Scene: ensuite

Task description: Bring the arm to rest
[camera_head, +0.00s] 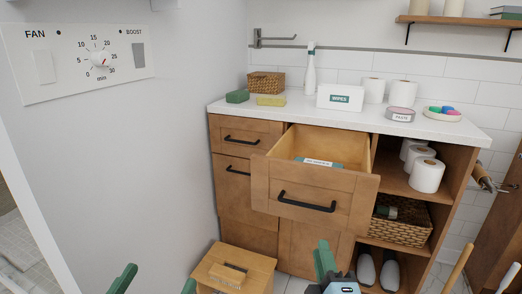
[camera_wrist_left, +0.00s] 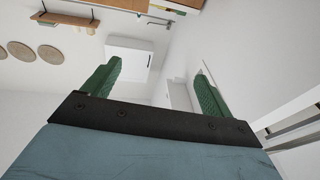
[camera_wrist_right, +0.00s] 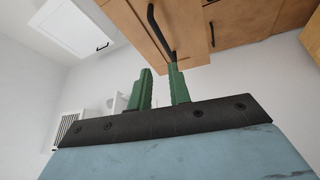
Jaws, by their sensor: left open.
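My left gripper (camera_head: 156,281) is low at the left of the head view. Its green fingers are wide apart with nothing between them, as the left wrist view (camera_wrist_left: 153,82) also shows. My right gripper (camera_head: 325,258) is low in front of the cabinet, below the pulled-out wooden drawer (camera_head: 330,183). In the right wrist view its fingers (camera_wrist_right: 160,80) stand a small gap apart, and I see nothing held. The drawer's black handle (camera_head: 305,202) shows just beyond the fingertips in the right wrist view (camera_wrist_right: 160,32); I cannot tell whether they touch. A labelled item (camera_head: 318,162) lies in the drawer.
The white countertop (camera_head: 290,112) holds a wipes box (camera_head: 340,97), paper rolls, a basket (camera_head: 265,82) and a bottle. Open shelves hold rolls, a basket and slippers. A wall (camera_head: 120,160) stands at left.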

